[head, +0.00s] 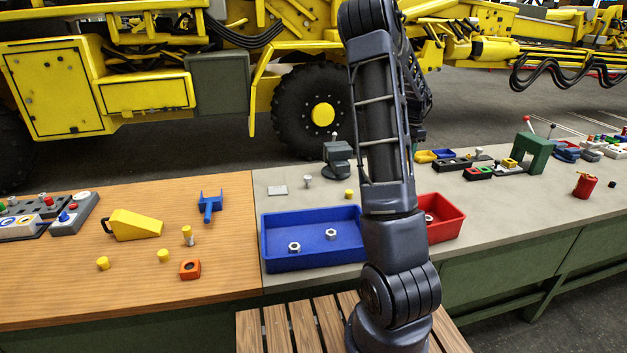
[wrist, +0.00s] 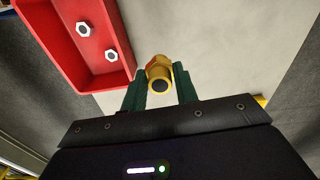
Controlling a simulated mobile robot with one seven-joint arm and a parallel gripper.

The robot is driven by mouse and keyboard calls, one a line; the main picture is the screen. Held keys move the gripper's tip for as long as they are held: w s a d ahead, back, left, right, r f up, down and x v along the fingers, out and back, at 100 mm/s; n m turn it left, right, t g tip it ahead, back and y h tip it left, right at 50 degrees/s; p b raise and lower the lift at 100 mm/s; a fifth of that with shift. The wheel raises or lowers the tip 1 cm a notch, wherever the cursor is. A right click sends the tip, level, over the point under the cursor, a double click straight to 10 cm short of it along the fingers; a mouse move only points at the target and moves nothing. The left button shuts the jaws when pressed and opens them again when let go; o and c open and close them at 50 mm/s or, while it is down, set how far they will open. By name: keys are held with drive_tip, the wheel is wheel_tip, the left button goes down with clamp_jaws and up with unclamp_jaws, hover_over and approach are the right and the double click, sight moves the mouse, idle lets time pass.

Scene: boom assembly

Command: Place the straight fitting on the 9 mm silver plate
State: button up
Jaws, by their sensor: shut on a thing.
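In the wrist view my gripper (wrist: 159,88) is shut on a brass-coloured fitting (wrist: 159,68), whose dark round bore faces the camera. The fitting sits between the green fingers, above the grey bench top and to the right of the red bin. In the head view my arm hides the gripper and the fitting. A small flat silver plate (head: 278,190) lies on the grey bench, behind the blue bin. Its size marking cannot be read. The plate is not visible in the wrist view.
The blue bin (head: 267,244) holds nuts, as does the red bin (head: 457,212), also in the wrist view (wrist: 62,45). A small metal part (head: 308,182) and a yellow plug (head: 349,194) stand near the plate. A grey vise-like block (head: 338,160) stands behind them.

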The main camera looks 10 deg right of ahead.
drive_tip(key=w+a+n, duration=0.4)
drive_tip(key=w+a, duration=0.4)
drive_tip(key=a, duration=0.1)
drive_tip(key=n, duration=1.3)
hover_over(278, 190)
wheel_tip(278, 190, down, 19)
drive_tip(key=shift+w+r, duration=0.1)
drive_tip(key=shift+w, duration=0.05)
drive_tip(key=o, duration=1)
drive_tip(key=shift+f, duration=0.2)
drive_tip(key=shift+o, duration=0.2)
